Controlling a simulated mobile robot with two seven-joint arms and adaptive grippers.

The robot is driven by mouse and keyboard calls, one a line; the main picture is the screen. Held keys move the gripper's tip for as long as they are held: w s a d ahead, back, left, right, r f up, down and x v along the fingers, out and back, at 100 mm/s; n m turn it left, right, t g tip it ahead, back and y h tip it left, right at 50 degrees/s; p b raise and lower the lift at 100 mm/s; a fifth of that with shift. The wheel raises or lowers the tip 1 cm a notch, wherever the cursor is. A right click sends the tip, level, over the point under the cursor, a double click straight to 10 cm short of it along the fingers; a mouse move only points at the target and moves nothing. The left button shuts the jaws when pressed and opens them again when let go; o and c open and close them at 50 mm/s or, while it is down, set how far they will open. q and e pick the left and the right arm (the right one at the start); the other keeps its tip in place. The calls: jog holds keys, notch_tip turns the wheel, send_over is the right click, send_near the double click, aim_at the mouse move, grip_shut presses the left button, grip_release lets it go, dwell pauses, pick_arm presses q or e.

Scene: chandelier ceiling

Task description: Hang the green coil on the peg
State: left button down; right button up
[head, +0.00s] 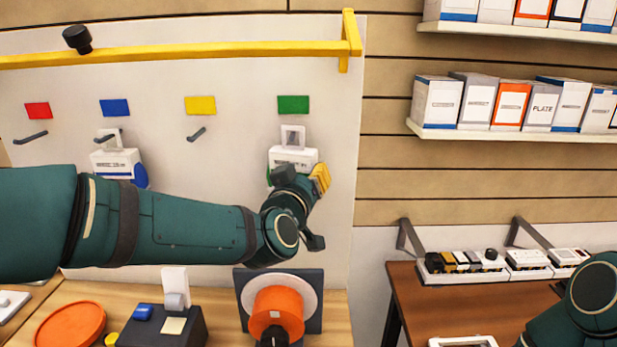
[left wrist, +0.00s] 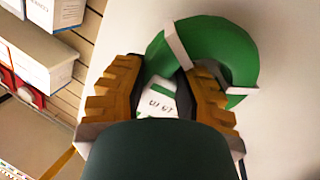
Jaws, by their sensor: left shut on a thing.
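The green coil (left wrist: 222,45) shows in the left wrist view beyond my fingers, with a white band across it. In the head view it is mostly hidden behind its white card (head: 293,156) and my gripper. My left gripper (head: 302,173) is shut on the coil's white card, which also shows between the fingers in the left wrist view (left wrist: 158,100). The card's square hang tab (head: 293,136) stands upright just below the green label (head: 293,104). The peg under that label is not clearly visible, so I cannot tell whether the tab is around it. My right gripper is out of view.
A blue coil (head: 141,176) hangs under the blue label. The red-label peg (head: 30,138) and yellow-label peg (head: 197,134) are bare. A yellow rail (head: 200,51) crosses above. An orange spool (head: 277,312) stands on the bench below. Shelves with boxes are at right.

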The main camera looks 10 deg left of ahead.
pick_arm(q)
jog(key=c, duration=0.7)
grip_release()
jog(key=shift+c, duration=0.2)
jog(key=shift+s, duration=0.1)
